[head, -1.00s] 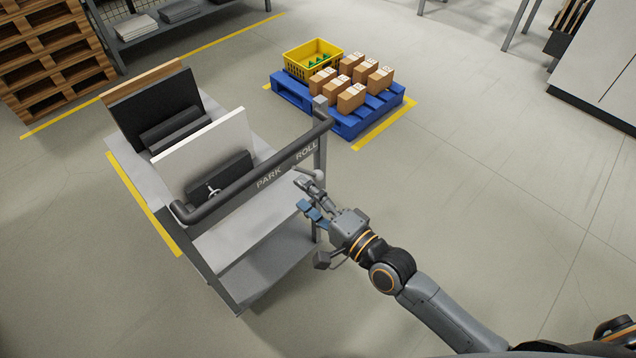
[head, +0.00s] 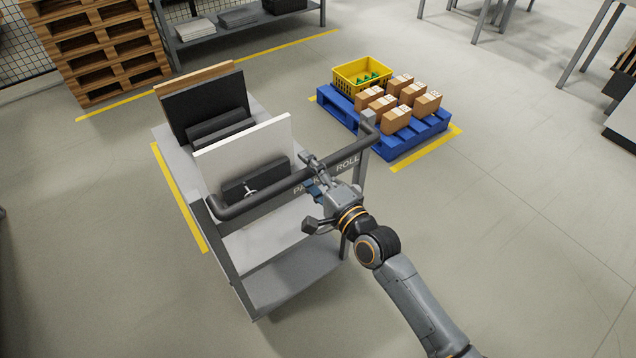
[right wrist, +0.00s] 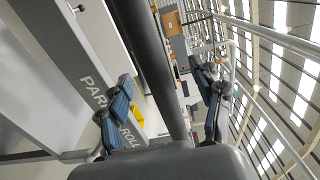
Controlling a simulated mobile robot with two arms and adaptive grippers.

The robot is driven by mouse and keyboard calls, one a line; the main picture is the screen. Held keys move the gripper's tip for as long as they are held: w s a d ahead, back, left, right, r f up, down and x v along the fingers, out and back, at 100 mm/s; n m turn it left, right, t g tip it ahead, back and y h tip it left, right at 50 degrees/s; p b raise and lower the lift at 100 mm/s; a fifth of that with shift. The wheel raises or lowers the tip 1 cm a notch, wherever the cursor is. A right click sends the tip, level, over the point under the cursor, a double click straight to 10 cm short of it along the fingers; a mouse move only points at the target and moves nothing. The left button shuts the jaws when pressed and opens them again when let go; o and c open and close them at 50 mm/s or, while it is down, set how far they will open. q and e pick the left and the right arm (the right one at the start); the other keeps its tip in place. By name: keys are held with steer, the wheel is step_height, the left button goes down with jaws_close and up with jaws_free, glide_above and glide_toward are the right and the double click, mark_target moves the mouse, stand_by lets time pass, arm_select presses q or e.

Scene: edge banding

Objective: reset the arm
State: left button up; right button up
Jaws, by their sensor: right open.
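My right gripper (head: 314,176) is at the dark handle bar (head: 265,192) of a grey cart. In the right wrist view the open right gripper (right wrist: 165,95) has one blue-padded finger on each side of the handle bar (right wrist: 150,65), with gaps between the pads and the bar. The gripper is not closed on it. The "PARK ROLL" panel (right wrist: 72,70) shows beside the left finger in that view; the gripper partly hides this lettering in the head view. My left gripper is not in view.
The cart (head: 262,248) carries upright white (head: 245,150) and black (head: 205,105) boards. Behind it, a blue pallet (head: 405,148) holds a yellow crate (head: 358,82) and several cartons (head: 397,118). Wooden pallets (head: 105,45) stand back left.

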steer(key=shift+w+a, duration=0.2)
steer(key=shift+w, duration=0.1)
jaws_close()
stand_by(0.4)
